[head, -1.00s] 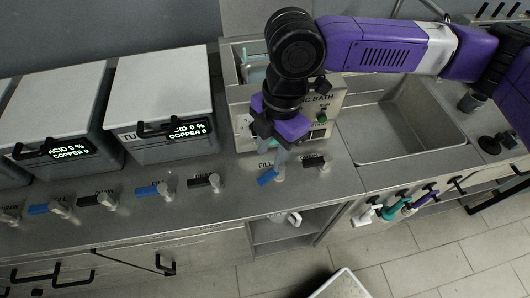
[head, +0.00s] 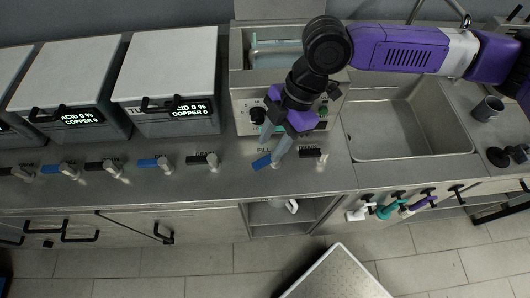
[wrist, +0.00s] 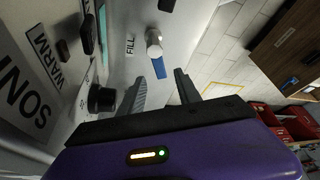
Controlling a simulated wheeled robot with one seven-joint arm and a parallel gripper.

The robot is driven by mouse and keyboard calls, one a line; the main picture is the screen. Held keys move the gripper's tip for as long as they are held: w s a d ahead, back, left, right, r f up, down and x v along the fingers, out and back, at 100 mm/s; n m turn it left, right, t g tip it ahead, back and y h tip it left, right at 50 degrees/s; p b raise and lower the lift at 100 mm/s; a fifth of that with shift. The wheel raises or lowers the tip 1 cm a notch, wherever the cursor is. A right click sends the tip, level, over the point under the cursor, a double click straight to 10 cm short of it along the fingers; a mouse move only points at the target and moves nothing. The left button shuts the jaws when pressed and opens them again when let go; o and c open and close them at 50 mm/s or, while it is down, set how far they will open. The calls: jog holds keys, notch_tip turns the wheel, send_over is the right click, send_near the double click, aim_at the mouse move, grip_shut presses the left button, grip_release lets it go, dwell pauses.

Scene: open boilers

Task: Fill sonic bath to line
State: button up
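The sonic bath (head: 236,83) is a steel unit with a front control panel and pale teal liquid visible in its basin. Its level line cannot be made out. The blue-handled FILL valve (head: 262,162) stands on the counter in front of it; it also shows in the wrist view (wrist: 159,68). A black-handled valve (head: 310,152) is just to its right. My gripper (head: 270,148) is open and empty, pointing down over the counter by the FILL valve. In the wrist view its fingers (wrist: 160,88) are apart, with the blue handle beyond the gap, apparently untouched.
Lidded tubs (head: 170,70) with displays stand left, with more valves before them. A black knob (wrist: 102,98) is close to my left finger in the wrist view.

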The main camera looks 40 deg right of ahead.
aim_at(263, 161)
jog(key=shift+p+x, duration=0.35)
jog(key=shift+x, duration=2.1)
grip_shut()
